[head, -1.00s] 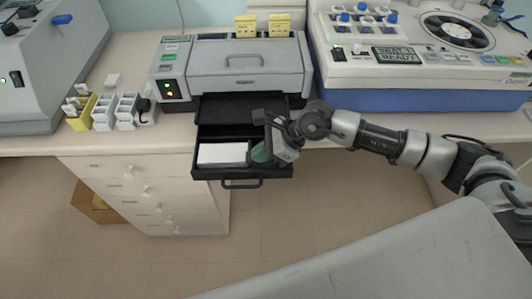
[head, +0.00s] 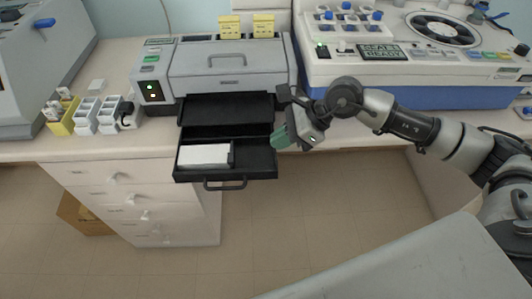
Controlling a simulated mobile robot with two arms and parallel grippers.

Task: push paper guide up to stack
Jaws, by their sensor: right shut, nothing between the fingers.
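A white paper stack (head: 203,155) lies in the left part of the open black tray (head: 225,181). A thin dark paper guide (head: 232,153) stands along the stack's right edge; it appears to be against the paper, though black on black makes the contact hard to see. My right gripper (head: 281,138), with green fingertips, is shut and empty. It is at the tray's right edge, apart from the guide. My left gripper is not in view.
The tray sticks out of the grey printer (head: 225,62), past the counter edge. A white and blue stainer (head: 410,95) stands to the right. Small white racks (head: 98,115) and a yellow one (head: 62,118) stand to the left. The tray's right part is empty.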

